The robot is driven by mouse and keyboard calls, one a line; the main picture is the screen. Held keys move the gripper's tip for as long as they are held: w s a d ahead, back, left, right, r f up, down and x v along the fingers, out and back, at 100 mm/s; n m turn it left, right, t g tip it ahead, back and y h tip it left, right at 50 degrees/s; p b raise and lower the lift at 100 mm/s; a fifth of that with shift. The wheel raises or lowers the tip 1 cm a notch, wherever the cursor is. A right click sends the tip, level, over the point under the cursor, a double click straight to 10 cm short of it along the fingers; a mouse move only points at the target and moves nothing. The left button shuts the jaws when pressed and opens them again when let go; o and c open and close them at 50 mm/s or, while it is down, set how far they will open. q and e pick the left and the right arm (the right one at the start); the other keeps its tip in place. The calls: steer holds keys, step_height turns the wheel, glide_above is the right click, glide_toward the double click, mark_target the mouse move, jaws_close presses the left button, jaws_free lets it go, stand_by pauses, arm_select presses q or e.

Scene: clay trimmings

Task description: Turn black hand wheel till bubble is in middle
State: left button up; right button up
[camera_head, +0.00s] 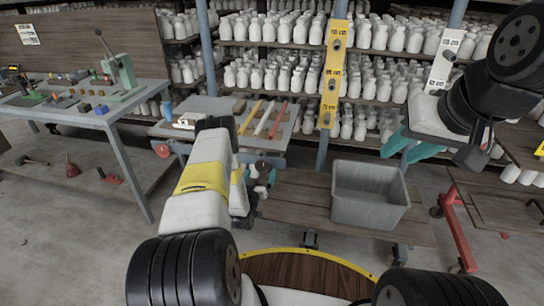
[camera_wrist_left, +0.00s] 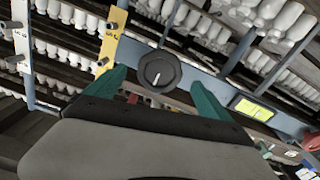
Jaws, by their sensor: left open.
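The black hand wheel (camera_wrist_left: 159,72) has a white mark and sits on the front edge of a grey bench. In the left wrist view it shows between the two teal fingers of my open left gripper (camera_wrist_left: 160,84); I cannot tell whether they touch it. In the head view the wheel (camera_head: 263,166) is partly hidden by my left gripper (camera_head: 262,182). A yellow-green level vial (camera_wrist_left: 252,108) is on the same edge; its bubble is too small to make out. My right gripper (camera_head: 400,154) is empty, its teal fingers apart, high at the right.
A red knob (camera_head: 163,151) is on the bench front, left of my arm. Coloured bars (camera_head: 268,118) lie on the bench top. A grey bin (camera_head: 370,212) stands to the right on a low wooden platform. Shelves of white bottles (camera_head: 290,75) stand behind.

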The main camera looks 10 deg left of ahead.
mark_target(263, 168)
arm_select(q)
steer(key=w, duration=0.5)
steer(key=shift+d, duration=0.1)
steer(key=c, duration=1.4)
steer(key=shift+o, duration=0.2)
steer(key=shift+n, duration=0.4)
